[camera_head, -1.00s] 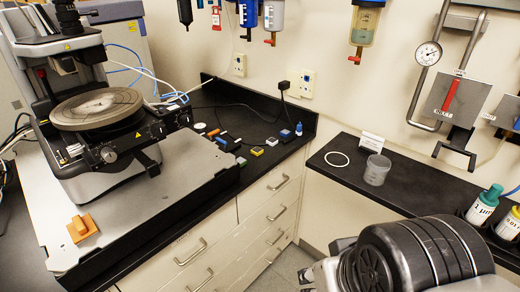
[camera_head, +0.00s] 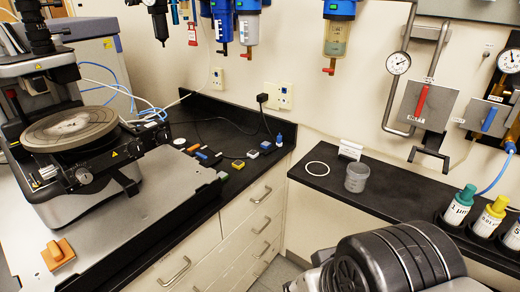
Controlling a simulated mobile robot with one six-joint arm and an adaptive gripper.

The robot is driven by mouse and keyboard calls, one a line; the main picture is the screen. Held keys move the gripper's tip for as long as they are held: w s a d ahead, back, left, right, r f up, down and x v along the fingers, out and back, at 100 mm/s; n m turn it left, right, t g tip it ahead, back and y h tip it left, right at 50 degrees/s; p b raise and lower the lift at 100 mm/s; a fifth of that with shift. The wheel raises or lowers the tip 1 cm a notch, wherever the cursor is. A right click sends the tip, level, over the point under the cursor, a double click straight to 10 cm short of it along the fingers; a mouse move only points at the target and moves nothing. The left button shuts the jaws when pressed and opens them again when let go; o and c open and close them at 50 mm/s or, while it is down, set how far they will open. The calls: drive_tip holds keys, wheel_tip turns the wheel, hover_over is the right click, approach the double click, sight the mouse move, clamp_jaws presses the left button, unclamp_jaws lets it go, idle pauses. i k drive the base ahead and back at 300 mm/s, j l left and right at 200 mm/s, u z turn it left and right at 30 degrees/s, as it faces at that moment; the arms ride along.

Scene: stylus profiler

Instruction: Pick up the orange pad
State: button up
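The orange pad (camera_head: 58,254) lies on the grey metal base plate (camera_head: 150,222) of the stylus profiler, near the plate's front left in the head view. It has a raised orange grip on top of a flat block. Nothing touches it from above. A dark ribbed part of my own arm (camera_head: 395,262) shows at the bottom right, well apart from the pad. My gripper's fingers do not show in this view.
The profiler with its round stage (camera_head: 70,130) stands behind the pad. Small coloured blocks (camera_head: 238,164) lie on the black counter to the right.

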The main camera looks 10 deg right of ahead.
sight(57, 255)
drive_tip(key=u, duration=1.6)
